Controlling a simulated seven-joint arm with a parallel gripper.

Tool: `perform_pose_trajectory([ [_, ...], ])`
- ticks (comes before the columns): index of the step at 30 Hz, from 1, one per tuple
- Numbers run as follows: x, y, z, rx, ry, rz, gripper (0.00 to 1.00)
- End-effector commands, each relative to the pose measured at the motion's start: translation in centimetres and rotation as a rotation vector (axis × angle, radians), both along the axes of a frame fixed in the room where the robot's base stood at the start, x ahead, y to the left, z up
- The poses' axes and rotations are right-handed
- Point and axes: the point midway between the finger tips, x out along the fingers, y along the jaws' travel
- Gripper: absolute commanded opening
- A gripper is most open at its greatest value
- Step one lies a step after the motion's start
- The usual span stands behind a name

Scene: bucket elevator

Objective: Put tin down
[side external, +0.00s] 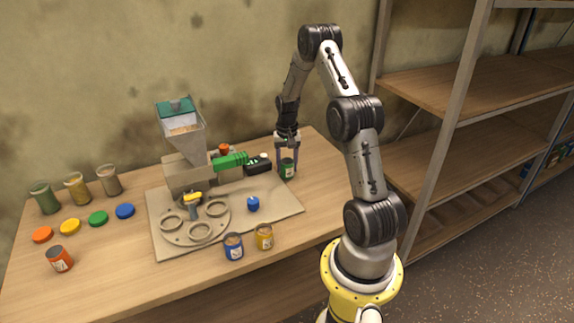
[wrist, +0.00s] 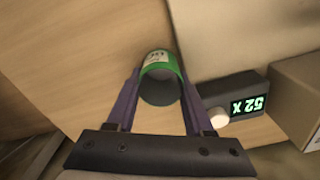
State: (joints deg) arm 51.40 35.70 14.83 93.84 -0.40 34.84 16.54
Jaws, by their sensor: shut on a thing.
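A green tin (side external: 288,168) with a pale label is between the fingers of my gripper (side external: 288,150) at the right rear of the table. In the wrist view the green tin (wrist: 160,72) is gripped from both sides by the purple fingers of my gripper (wrist: 160,88), and its dark open top faces the camera. My gripper is shut on it. The tin is upright at or close to the wooden table, beside the board's edge. I cannot tell whether its base touches the table.
A black display box (wrist: 238,102) stands close to the tin. The board (side external: 270,208) carries a hopper (side external: 182,130), a round plate with rings (side external: 198,222) and a blue knob (side external: 253,204). Blue (side external: 233,246) and yellow (side external: 264,237) tins stand at the front; an orange tin (side external: 60,259) is left.

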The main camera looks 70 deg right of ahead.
Motion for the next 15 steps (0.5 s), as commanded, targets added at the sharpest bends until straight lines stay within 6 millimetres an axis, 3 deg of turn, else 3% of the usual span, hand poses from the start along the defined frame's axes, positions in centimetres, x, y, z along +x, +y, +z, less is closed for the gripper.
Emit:
perform_pose_trajectory([
  [5, -0.01, 0.02, -0.32, 0.001, 0.000, 0.000, 0.00],
  [6, -0.01, 0.01, -0.31, 0.000, 0.000, 0.000, 0.58],
  [10, -0.01, 0.01, -0.29, 0.000, 0.000, 0.000, 0.81],
  [15, -0.01, 0.01, -0.27, 0.000, 0.000, 0.000, 0.82],
])
